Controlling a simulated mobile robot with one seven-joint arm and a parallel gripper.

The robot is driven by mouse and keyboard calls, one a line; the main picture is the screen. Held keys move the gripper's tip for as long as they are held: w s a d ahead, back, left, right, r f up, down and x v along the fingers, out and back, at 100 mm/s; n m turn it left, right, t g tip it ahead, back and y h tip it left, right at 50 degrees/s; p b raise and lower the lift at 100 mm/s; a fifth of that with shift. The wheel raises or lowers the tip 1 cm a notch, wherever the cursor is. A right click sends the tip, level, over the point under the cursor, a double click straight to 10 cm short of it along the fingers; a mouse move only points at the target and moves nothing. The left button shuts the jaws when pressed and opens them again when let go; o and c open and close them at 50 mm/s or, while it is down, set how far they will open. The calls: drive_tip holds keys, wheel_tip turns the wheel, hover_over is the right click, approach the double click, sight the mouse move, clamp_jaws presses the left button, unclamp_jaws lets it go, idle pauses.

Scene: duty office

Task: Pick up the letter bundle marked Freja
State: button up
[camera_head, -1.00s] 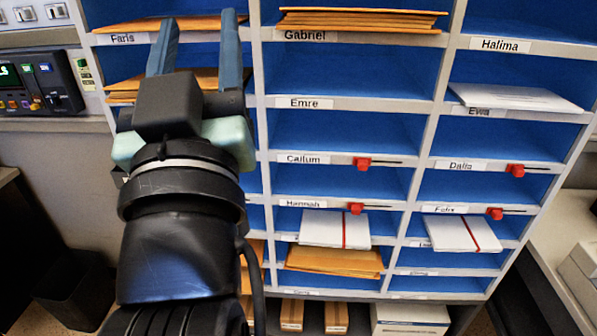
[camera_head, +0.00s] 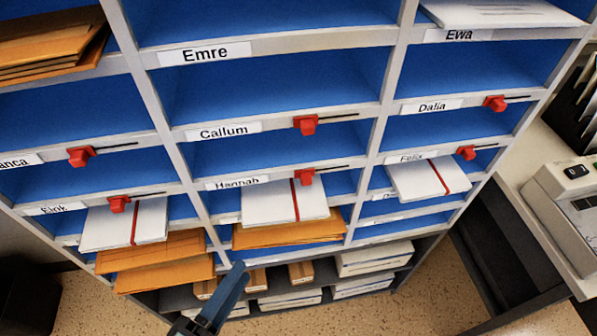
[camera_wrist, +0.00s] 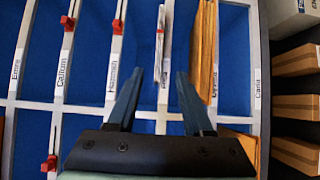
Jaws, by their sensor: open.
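No label reading Freja is legible. A white letter bundle with a red band (camera_head: 285,202) lies in the middle column below the Hannah label, sticking out of its compartment. Similar white bundles lie at left (camera_head: 124,223) and right (camera_head: 428,178). In the wrist view, a white bundle (camera_wrist: 160,42) shows edge-on, ahead of and between the fingertips, beside a shelf edge whose label is too small to read. My gripper (camera_wrist: 160,73) is open and empty, apart from the bundle. In the head view only one blue finger (camera_head: 224,297) shows, below the orange envelopes.
Orange envelopes (camera_head: 290,233) stick out just below the middle bundle; more (camera_head: 155,262) are at left. Red sliders (camera_head: 306,125) project from shelf edges. Boxes (camera_head: 375,258) stand on the bottom shelf. A counter (camera_head: 565,230) is at right.

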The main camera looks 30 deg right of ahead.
sight(274, 223)
drive_tip(key=x, duration=0.6)
drive_tip(key=shift+w+d+r, duration=0.1)
drive_tip(key=shift+w+d, duration=0.05)
drive_tip(key=shift+w, duration=0.05)
drive_tip(key=shift+p+x, duration=0.4)
drive_tip(key=shift+x, duration=2.65)
clamp_jaws()
